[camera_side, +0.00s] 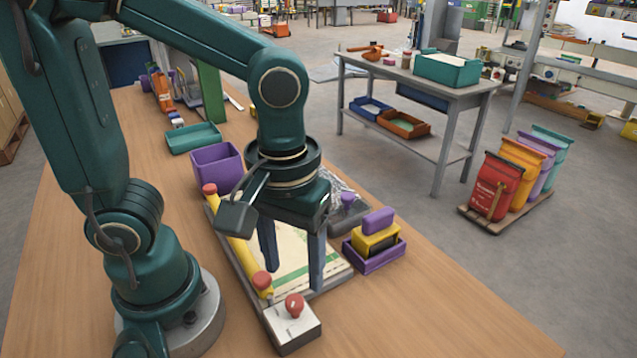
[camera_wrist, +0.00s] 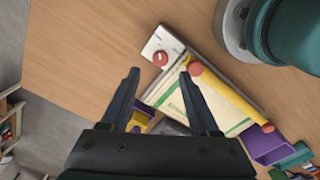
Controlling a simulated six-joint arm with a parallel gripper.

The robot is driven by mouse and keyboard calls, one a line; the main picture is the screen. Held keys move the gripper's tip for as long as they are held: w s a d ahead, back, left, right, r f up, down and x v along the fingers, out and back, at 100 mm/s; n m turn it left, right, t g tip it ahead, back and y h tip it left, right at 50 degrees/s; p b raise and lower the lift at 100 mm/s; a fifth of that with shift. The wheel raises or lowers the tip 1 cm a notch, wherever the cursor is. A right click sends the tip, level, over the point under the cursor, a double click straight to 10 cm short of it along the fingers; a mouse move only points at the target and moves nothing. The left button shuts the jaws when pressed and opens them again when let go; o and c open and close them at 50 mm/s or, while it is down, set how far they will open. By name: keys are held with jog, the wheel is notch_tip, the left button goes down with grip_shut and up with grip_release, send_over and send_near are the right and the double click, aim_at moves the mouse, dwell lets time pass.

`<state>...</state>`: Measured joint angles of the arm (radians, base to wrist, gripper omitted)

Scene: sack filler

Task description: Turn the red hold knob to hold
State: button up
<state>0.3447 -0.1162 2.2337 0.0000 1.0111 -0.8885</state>
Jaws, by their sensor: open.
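The red hold knob (camera_side: 294,304) sits on top of a small white box (camera_side: 292,326) at the near end of the tray in the side view. In the wrist view the knob (camera_wrist: 161,58) shows on its white box, ahead of and between the fingers. My gripper (camera_side: 293,268) points down over the tray, behind the knob in the side view. Its two fingers are apart with nothing between them; they also show in the wrist view (camera_wrist: 165,95). The gripper does not touch the knob. Any hold marking on the box is too small to read.
A yellow roller with red ends (camera_side: 246,262) runs along the tray's left side, close to the knob box. A cream sack (camera_side: 298,256) lies in the tray. A purple bin (camera_side: 216,168) and a purple tray of blocks (camera_side: 374,262) stand nearby. The table's near right is clear.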

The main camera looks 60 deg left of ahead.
aim_at(294, 300)
jog(key=shift+s+d+f, duration=0.1)
jog(key=shift+s+f, duration=0.05)
jog(key=shift+f, duration=2.55)
grip_shut()
